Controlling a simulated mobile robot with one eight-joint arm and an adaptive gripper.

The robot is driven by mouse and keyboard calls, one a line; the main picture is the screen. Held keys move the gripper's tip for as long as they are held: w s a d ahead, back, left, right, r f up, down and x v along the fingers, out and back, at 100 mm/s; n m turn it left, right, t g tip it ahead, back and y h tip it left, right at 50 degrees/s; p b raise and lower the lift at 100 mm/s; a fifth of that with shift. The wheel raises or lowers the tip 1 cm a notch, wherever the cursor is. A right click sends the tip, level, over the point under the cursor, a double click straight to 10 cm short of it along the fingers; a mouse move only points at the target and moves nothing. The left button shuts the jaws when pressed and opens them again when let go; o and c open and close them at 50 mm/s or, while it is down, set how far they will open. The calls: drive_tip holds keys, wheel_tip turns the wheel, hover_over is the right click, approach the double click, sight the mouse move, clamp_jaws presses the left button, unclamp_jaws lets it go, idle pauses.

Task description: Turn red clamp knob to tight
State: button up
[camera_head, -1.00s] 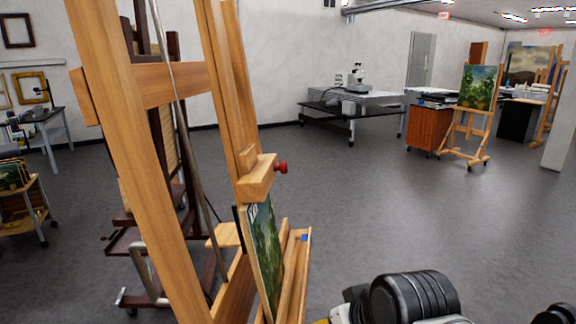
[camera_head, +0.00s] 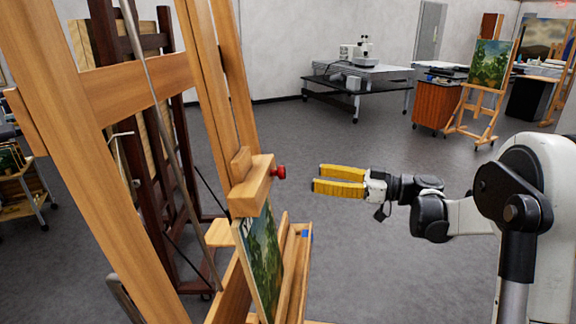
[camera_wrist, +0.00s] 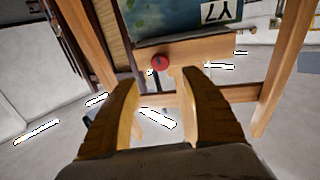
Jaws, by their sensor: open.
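The red clamp knob (camera_head: 279,172) sticks out to the right from the wooden clamp block (camera_head: 252,186) on the near easel. A painting (camera_head: 260,252) stands below that block. My gripper (camera_head: 316,180), with yellow fingers, is to the right of the knob, pointing left at it, with a gap between. In the wrist view the knob (camera_wrist: 160,62) is ahead of my open fingers (camera_wrist: 155,85), a little above the line of their tips, and nothing is between them. The knob's turn position cannot be told.
A dark wooden easel (camera_head: 175,100) stands behind. A black table (camera_head: 350,95) with a microscope and another easel (camera_head: 478,100) are farther back.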

sight(284, 172)
drive_tip(key=b+x, duration=0.1)
drive_tip(key=x, duration=0.9)
drive_tip(key=shift+w+a+b, duration=0.1)
drive_tip(key=shift+a+b, duration=0.25)
clamp_jaws()
